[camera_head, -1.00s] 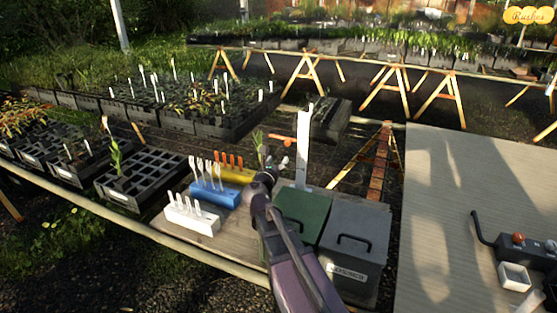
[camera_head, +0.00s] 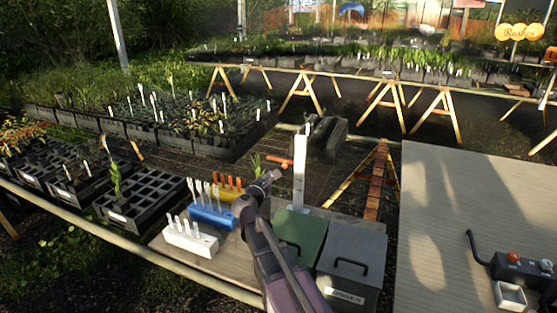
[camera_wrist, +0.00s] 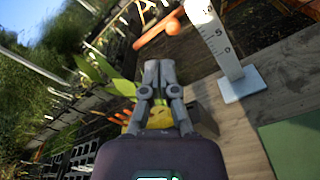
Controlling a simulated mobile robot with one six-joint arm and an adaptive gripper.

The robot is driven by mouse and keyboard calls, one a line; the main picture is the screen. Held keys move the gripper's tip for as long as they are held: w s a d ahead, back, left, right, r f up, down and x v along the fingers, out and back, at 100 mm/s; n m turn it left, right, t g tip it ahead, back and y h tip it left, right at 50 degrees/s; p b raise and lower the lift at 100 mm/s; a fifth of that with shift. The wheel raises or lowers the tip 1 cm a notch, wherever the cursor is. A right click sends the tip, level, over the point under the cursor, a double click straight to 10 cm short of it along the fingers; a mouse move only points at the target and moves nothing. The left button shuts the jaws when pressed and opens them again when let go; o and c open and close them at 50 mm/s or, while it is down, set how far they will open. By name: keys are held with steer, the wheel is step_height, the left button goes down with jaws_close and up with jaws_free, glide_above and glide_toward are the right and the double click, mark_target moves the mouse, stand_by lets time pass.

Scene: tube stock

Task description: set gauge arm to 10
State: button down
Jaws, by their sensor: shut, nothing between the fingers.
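The gauge is a white upright post (camera_head: 299,172) with black scale marks, standing behind the green box. The wrist view shows the post (camera_wrist: 216,38) on a pale square base (camera_wrist: 242,84); its top is cut off. An orange gauge arm (camera_head: 279,162) sticks out to the left of the post. It also shows in the wrist view (camera_wrist: 156,34), with an orange knob beside it. I cannot read its exact setting. My gripper (camera_head: 276,175) is shut and empty, just below the orange arm in the picture. Its fingertips (camera_wrist: 158,64) appear apart from the arm.
A green box (camera_head: 298,232) and a grey lidded box (camera_head: 350,268) stand beside my arm. White (camera_head: 190,238), blue (camera_head: 213,217) and yellow (camera_head: 226,193) label holders are to the left. A plant stands close to my fingers.

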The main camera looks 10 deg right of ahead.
steer(key=w+a+r+m+g+p, duration=0.1)
steer(key=a+r+m+p, duration=0.1)
steer(key=m, duration=0.8)
steer(key=w+a+r+m+g+p, duration=0.1)
steer(key=m+p, duration=0.3)
steer(key=m, duration=0.6)
steer(key=shift+w+a+r+m, duration=0.25)
steer(key=shift+a+r, duration=0.2)
steer(key=shift+r, duration=0.3)
steer(key=b, duration=0.1)
glide_toward(274, 159)
steer(key=w+d+r, duration=0.3)
steer(key=d, duration=0.1)
steer(key=shift+s+d+f+b, duration=0.1)
steer(key=shift+d+f+b, duration=0.2)
steer(key=shift+f+b, duration=0.2)
steer(key=shift+s+d+f+b, duration=0.1)
steer(key=shift+d+f+b, duration=0.15)
steer(key=shift+f+b, duration=0.2)
steer(key=shift+s+d+f+b, duration=0.35)
steer(key=shift+d+f+b, duration=0.3)
steer(key=shift+d, duration=0.05)
